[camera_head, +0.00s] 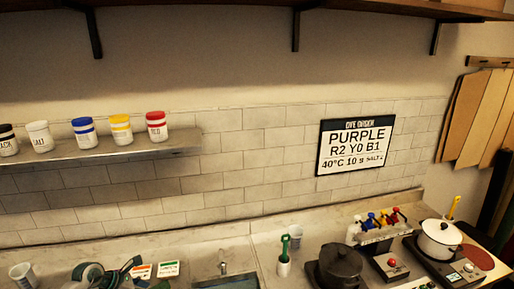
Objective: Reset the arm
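Neither of my grippers nor either arm can be made out in the head view. The view looks at a tiled wall with a counter (215,245) along its foot. A dark teal and grey object (88,272) at the lower left is cut off by the bottom edge, and I cannot tell what it is.
A wall shelf (120,152) holds several jars. A dye order sign (355,146) reads PURPLE. On the counter are a white cup (24,275), a sink (225,282), a dark pot (340,264), a white pot (440,238) on a burner and a rack of coloured-top bottles (378,233).

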